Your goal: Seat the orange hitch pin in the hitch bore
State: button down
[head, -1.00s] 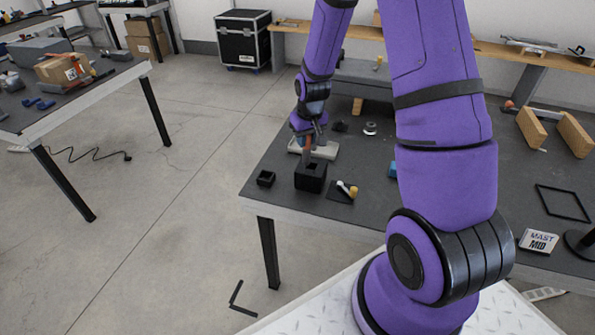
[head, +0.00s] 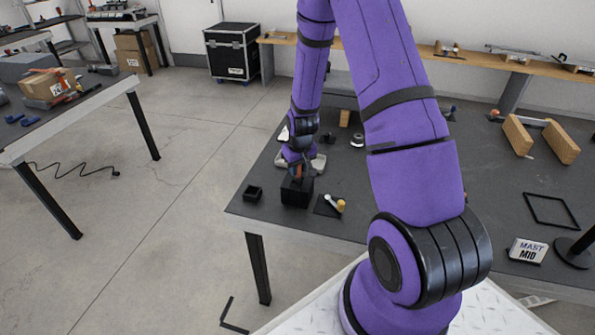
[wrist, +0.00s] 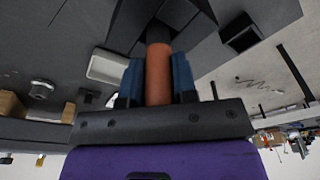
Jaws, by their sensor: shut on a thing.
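My gripper (wrist: 158,70) is shut on the orange hitch pin (wrist: 158,78), with one blue finger on each side of it. The pin has a dark collar and a dark far end. In the head view my gripper (head: 297,170) is just above the black block (head: 296,193) that has the bore in its top, near the table's front left corner. A bit of orange shows between gripper and block. The block's top is mostly covered by the gripper. I cannot tell whether the pin's end is inside the bore or only over it.
A small open black box (head: 253,193) stands left of the block, near the table edge. A pale tray (wrist: 108,68) is behind the block. A black frame (head: 551,209) lies far right.

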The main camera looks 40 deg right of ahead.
jog(key=shift+f, duration=0.75)
jog(key=shift+f, duration=0.15)
jog(key=c, duration=0.9)
grip_release()
